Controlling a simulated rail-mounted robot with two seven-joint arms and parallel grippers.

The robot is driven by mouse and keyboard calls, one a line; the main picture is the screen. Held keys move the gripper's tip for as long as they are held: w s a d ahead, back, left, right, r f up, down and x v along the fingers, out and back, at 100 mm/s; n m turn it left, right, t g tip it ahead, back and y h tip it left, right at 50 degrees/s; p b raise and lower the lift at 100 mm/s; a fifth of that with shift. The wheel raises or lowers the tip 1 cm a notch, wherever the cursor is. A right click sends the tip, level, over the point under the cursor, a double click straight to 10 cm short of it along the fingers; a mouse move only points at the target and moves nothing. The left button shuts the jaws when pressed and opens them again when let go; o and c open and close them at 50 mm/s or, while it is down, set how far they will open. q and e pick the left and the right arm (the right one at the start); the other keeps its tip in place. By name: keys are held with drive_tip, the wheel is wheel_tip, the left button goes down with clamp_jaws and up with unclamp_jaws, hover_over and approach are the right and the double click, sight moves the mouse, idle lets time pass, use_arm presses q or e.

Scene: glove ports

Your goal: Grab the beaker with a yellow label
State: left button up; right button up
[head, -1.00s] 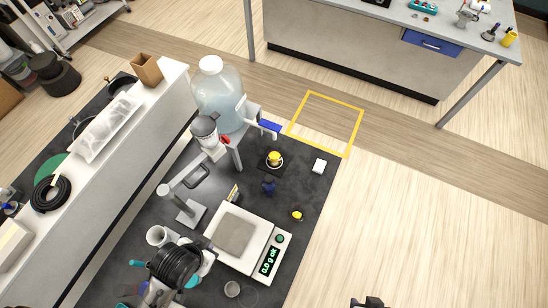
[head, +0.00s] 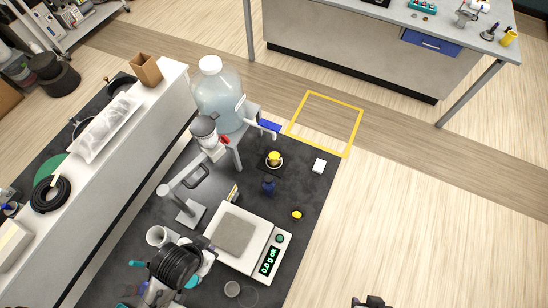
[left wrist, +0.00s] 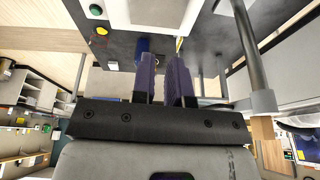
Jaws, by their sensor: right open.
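I cannot make out for sure a beaker with a yellow label. In the head view a yellow item in a pale round dish (head: 274,159) sits on a dark square. A thin upright item with yellow on it (head: 234,193) stands behind the balance (head: 218,257). A clear round vessel (head: 232,289) stands at the front, with no label visible. My right gripper (head: 368,302) shows only in part at the bottom edge, off the bench and away from these things; it is open. My left gripper (left wrist: 164,62) shows two purple fingers with a narrow empty gap.
A large water jug (head: 218,98) and a metal stand (head: 190,213) rise on the bench's left side. A small blue bottle (head: 268,186), a small yellow item (head: 297,215) and a white block (head: 319,165) stand near the right edge. The floor to the right is clear.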

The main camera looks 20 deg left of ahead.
use_arm(q)
drive_tip(key=o, duration=1.4)
